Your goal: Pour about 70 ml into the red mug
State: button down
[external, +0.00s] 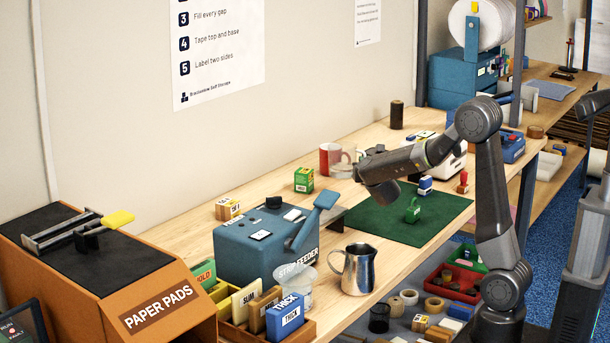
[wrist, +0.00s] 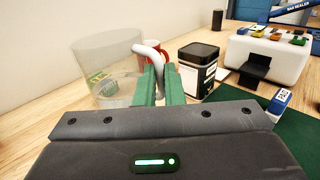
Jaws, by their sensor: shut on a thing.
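The red mug (external: 324,158) stands on the wooden bench near the wall. It shows in the wrist view (wrist: 147,53), partly hidden behind a clear jug and its handle. My gripper (wrist: 156,75) has its green fingers shut on the pale handle of this clear jug (wrist: 103,72). The jug hangs to the left of the fingers, roughly upright, in front of the mug. In the external view the jug (external: 341,173) overlaps the mug, and my gripper (external: 378,193) is just right of it. I cannot tell the liquid level or whether the jug touches the bench.
A black-lidded tin (wrist: 197,72) stands close right of the fingers. A green box (external: 304,180) is left of the jug. A steel pitcher (external: 358,272) is at the bench's front edge. The blue strip feeder (external: 262,245) stands left; a green mat (external: 440,222) lies right.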

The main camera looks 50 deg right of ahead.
jog(key=w+d+r+m+g+h+b, duration=0.1)
jog(key=w+d+m+g+h+b, duration=0.1)
jog(key=d+g+b, duration=0.2)
jog(key=w+d+r+m+g+h+b, duration=0.1)
jog(key=w+d+m+g+b, duration=0.2)
jog(key=d, duration=0.5)
jog(key=w+d+r+m+g+h+b, duration=0.1)
jog(key=w+d+m+g+h+b, duration=0.1)
jog(key=w+d+m+g+b, duration=0.1)
jog(key=shift+d+r+g+h+b, duration=0.1)
jog(key=shift+d+g+h+b, duration=0.2)
jog(key=shift+d+g+b, duration=0.85)
jog(key=shift+d+r+m+b, duration=0.1)
jog(key=shift+d+m+b, duration=0.5)
jog(key=shift+d, duration=0.8)
jog(key=shift+a, duration=0.1)
